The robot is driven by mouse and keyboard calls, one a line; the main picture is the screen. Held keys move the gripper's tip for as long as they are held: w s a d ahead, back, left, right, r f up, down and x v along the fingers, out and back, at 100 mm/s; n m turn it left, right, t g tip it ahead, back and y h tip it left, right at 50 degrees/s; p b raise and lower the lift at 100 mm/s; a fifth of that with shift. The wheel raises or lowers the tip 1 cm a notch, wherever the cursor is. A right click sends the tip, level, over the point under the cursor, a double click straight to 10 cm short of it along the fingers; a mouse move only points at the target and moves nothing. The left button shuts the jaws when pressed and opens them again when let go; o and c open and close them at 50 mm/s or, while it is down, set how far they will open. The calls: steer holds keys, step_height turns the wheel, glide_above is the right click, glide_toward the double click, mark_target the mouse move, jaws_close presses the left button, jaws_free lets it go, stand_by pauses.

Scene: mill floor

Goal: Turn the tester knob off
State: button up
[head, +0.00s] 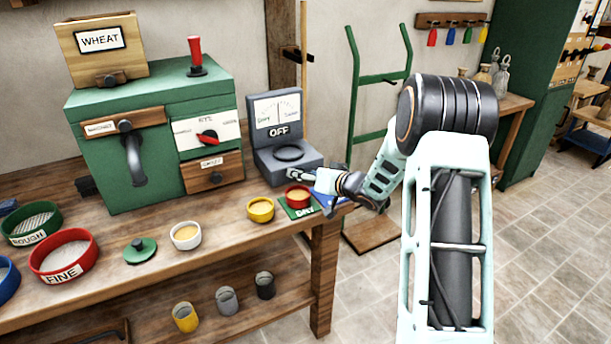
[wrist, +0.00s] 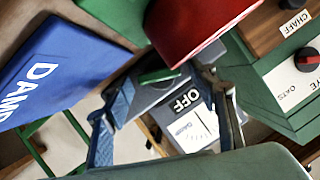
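The grey tester (head: 283,140) stands at the right end of the bench. Its upright panel has a dial, and a label reads OFF; the label also shows in the wrist view (wrist: 187,101). My gripper (head: 306,176) is at the tester's front right corner in the head view. In the wrist view my gripper (wrist: 163,88) has its two blue-grey fingers apart. A small green bar (wrist: 160,75) lies between the fingertips, seemingly on the tester's front; I cannot tell whether it is the knob or whether the fingers touch it.
A red cup (head: 298,197) sits on the green DRY mat (head: 302,212), close below my gripper. The blue DAMP mat (wrist: 42,68) is beside it. The green mill (head: 150,150) stands left of the tester. A yellow cup (head: 261,210) stands near the bench edge.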

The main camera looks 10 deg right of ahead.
steer(key=c, duration=1)
steer(key=shift+o, duration=0.2)
steer(key=n+b, duration=0.1)
steer(key=b, duration=0.1)
steer(key=n+h+b, duration=0.1)
steer(key=b, duration=0.1)
steer(key=shift+a+f+t+h, duration=0.2)
steer(key=shift+a+t+h, duration=0.05)
steer(key=shift+t+h, duration=0.05)
steer(key=shift+r+n+b, duration=0.25)
steer(key=shift+n+b, duration=0.35)
steer(key=shift+b, duration=0.1)
steer(key=o, duration=1.2)
steer(key=shift+c, duration=0.2)
steer(key=shift+s, duration=0.15)
steer(key=v, duration=1.2)
steer(key=shift+a, duration=0.2)
